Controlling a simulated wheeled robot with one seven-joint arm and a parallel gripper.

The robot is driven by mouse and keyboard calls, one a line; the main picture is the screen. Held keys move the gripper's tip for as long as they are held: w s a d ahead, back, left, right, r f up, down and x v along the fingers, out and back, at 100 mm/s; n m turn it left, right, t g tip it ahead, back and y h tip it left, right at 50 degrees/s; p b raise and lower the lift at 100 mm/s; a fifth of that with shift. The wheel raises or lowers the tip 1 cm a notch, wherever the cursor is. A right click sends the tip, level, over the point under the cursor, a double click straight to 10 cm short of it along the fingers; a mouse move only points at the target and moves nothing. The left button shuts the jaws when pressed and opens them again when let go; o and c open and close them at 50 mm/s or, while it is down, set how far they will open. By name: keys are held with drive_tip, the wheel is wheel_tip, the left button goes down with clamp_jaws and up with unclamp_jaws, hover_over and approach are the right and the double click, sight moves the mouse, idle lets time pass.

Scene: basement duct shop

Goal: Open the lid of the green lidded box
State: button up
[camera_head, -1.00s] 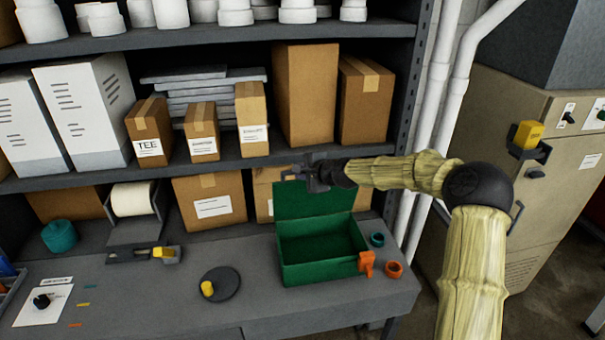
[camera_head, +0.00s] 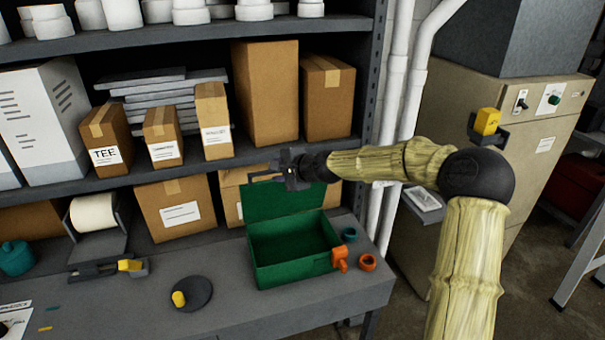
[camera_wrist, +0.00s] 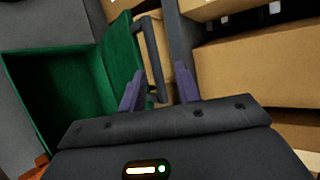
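The green lidded box (camera_head: 293,275) stands on the grey workbench, its lid (camera_head: 285,202) raised about upright at the back and its inside showing empty. In the wrist view the open box (camera_wrist: 60,95) is at the left, with the lid (camera_wrist: 120,65) beside it. A dark grey bar handle (camera_wrist: 152,60) stands off the lid. My gripper (camera_head: 266,174) is at the lid's top edge. In the wrist view its two purple fingers (camera_wrist: 160,92) are apart, with the handle's end between them, nearer the left finger. I see no grip on it.
An orange latch piece (camera_head: 340,258) is at the box's front right corner, with an orange ring (camera_head: 367,262) and a teal ring (camera_head: 349,235) beside it. A shelf with cardboard boxes (camera_head: 265,92) is close behind. A dark disc (camera_head: 192,294) with a yellow knob lies left.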

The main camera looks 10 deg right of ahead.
drive_tip(key=b+v, duration=0.3)
drive_tip(key=v, duration=0.9)
drive_tip(key=shift+s, duration=0.15)
drive_tip(key=shift+r, duration=0.1)
drive_tip(key=s+a+f+n+g+h, duration=0.1)
drive_tip(key=s+f+n+g+h, duration=0.1)
drive_tip(key=s+f+n, duration=0.45)
drive_tip(key=s+f+n+g+h, duration=0.1)
drive_tip(key=s+f+g+h, duration=0.2)
drive_tip(key=f, duration=0.6)
drive_tip(key=s+d+f+n+g+h, duration=0.1)
drive_tip(key=s+d, duration=0.3)
drive_tip(key=s, duration=0.5)
drive_tip(key=s+d+f+n+g+h, duration=0.1)
drive_tip(key=s+d+n, duration=0.3)
drive_tip(key=s, duration=0.5)
drive_tip(key=shift+s+f+n+h, duration=0.15)
drive_tip(key=shift+f+n+h, duration=0.2)
drive_tip(key=shift+f, duration=0.5)
